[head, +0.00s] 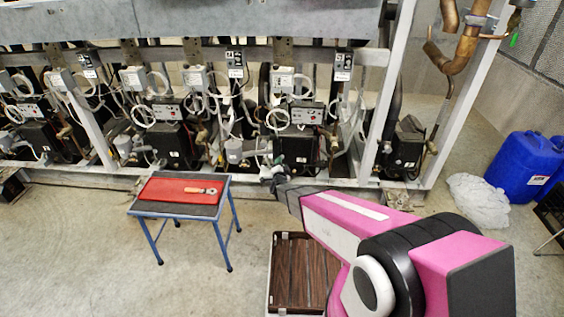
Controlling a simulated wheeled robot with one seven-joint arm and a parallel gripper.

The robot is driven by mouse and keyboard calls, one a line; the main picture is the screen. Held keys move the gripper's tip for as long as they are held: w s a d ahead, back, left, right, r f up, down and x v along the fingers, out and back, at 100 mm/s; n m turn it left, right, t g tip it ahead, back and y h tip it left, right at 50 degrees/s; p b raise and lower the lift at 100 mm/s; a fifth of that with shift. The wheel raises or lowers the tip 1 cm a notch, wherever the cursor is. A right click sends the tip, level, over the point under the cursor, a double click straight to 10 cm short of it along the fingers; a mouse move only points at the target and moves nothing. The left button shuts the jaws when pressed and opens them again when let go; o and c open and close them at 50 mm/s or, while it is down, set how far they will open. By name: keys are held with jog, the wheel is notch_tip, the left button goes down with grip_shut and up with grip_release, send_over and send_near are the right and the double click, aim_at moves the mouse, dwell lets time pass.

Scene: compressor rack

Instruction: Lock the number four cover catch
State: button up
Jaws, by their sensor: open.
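The compressor rack (218,178) spans the back, with several dark compressor units in a row under grey framing. Small grey control boxes with lights sit on the units, including one box (306,113) behind my gripper. A black label plate (343,66) hangs above that unit and another plate (235,65) hangs to its left; I cannot read their numbers surely. The number four cover catch is too small to pick out. My gripper (273,170) is open at the end of my pink arm, in front of the rack's lower part. Its jaws look small and partly blend with the pipes behind.
A blue-legged stand (148,207) holds a red mat (165,190) with a ratchet-like tool (201,191). Blue drums (525,165) and a white bag (478,202) stand at right. Floor at front left is clear.

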jog(key=s, duration=0.6)
jog(key=shift+r, duration=0.1)
jog(key=s+d+r+n+g, duration=0.6)
jog(key=s+d+r+g, duration=0.2)
jog(key=s+d, duration=0.3)
jog(key=s+d+r+n+g, duration=0.5)
jog(key=s+d+r+g, duration=0.4)
jog(key=s+d, duration=0.3)
jog(key=shift+s+d+r+n+g+y, duration=0.2)
jog(key=shift+d+r+n+g+y, duration=0.1)
jog(key=shift+n+g, duration=0.15)
